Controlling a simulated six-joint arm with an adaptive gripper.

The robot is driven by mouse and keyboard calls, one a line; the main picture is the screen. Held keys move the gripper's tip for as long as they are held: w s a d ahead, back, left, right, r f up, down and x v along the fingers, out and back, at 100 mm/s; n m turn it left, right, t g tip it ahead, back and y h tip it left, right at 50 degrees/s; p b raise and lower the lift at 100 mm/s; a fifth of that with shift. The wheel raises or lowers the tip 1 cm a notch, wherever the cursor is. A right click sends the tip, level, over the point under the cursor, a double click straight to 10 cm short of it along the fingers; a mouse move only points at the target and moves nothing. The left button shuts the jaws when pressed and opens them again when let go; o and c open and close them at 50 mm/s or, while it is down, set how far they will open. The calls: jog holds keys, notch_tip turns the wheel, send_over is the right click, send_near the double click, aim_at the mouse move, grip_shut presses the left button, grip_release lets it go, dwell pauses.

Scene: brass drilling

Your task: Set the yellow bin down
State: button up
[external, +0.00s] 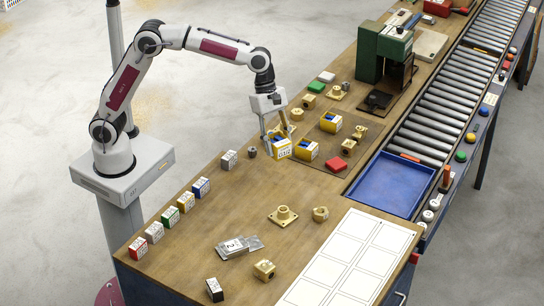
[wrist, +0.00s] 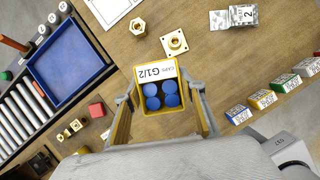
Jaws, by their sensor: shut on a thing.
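The yellow bin (wrist: 147,111) has a white label reading "CAPS G1/2" and holds several blue caps. It sits between the fingers of my gripper (wrist: 160,92), which is shut on it. In the external view the yellow bin (external: 282,154) shows at the tip of my gripper (external: 277,139), low at the wooden bench. I cannot tell whether its base touches the bench. Two other yellow bins with blue contents stand close by, one to the right (external: 306,155) and one farther back (external: 331,127).
A blue tray (external: 392,185) lies right of the bench beside a roller conveyor (external: 435,120). A red block (external: 337,164), brass fittings (external: 284,215) and a row of coloured boxes (external: 170,216) stand on the bench. The bench (external: 240,200) is clear in front of the bin.

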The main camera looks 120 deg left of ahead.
jog(key=s+d+f, duration=0.4)
jog(key=s+f, duration=0.3)
jog(key=shift+d+n, duration=0.25)
jog(key=shift+n, duration=0.05)
dwell(0.3)
jog(key=shift+w+f, duration=0.1)
jog(key=shift+f, duration=3)
jog(key=shift+f, duration=1.9)
jog(key=shift+f, duration=0.1)
